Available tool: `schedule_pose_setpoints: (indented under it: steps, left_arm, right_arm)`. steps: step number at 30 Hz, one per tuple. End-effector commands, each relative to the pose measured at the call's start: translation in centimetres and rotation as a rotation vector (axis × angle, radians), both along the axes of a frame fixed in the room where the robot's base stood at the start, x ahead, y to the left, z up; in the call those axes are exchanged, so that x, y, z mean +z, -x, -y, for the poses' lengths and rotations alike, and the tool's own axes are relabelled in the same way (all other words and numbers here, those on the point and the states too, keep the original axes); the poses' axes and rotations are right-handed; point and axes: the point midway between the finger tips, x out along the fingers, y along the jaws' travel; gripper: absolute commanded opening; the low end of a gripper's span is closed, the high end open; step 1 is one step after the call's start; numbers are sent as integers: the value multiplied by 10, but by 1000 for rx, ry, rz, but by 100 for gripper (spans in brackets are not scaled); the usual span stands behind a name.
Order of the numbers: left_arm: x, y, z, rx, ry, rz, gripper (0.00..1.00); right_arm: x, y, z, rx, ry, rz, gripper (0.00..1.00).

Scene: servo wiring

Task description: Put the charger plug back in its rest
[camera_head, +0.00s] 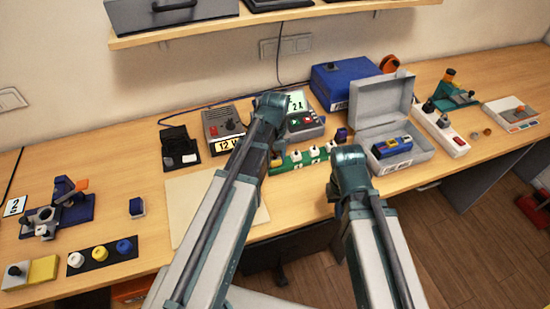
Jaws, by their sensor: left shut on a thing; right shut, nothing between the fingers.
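My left gripper (270,108) is over the back middle of the bench, in front of a grey charger unit with a lit "2 A" display (304,118). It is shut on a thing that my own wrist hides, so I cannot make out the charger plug. My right gripper (348,168) is shut and empty, just left of the open grey case. A green strip with several white-topped posts (300,160) lies between the grippers, partly covered by my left arm. I cannot tell which part is the plug's rest.
The open grey case (418,158) holds a blue and yellow device (391,146). A grey "12 V" unit (222,128) and a black open box (179,146) stand left of my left arm. A blue box (343,85) is at the back. A pale mat (190,205) is bare.

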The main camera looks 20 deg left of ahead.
Motion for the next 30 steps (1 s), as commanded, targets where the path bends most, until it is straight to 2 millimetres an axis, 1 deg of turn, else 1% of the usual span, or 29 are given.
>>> schedule_pose_setpoints:
  steps: [6, 7, 11, 12, 13, 23, 26, 30]
  left_arm:
    - [-7, 0, 0, 0, 0, 0, 0]
    - [-6, 0, 0, 0, 0, 0, 48]
    - [-5, 0, 0, 0, 0, 0, 72]
    - [-5, 0, 0, 0, 0, 0, 79]
    - [-5, 0, 0, 0, 0, 0, 81]
    - [-3, 0, 0, 0, 0, 0, 81]
    - [1, 0, 0, 0, 0, 0, 81]
    - [12, 0, 0, 0, 0, 0, 81]
  right_arm:
    - [-7, 0, 0, 0, 0, 0, 0]
    - [-6, 0, 0, 0, 0, 0, 0]
    - [-5, 0, 0, 0, 0, 0, 0]
    - [-5, 0, 0, 0, 0, 0, 0]
    - [-5, 0, 0, 0, 0, 0, 0]
    - [-3, 0, 0, 0, 0, 0, 0]
    - [1, 0, 0, 0, 0, 0, 0]
    - [12, 0, 0, 0, 0, 0, 0]
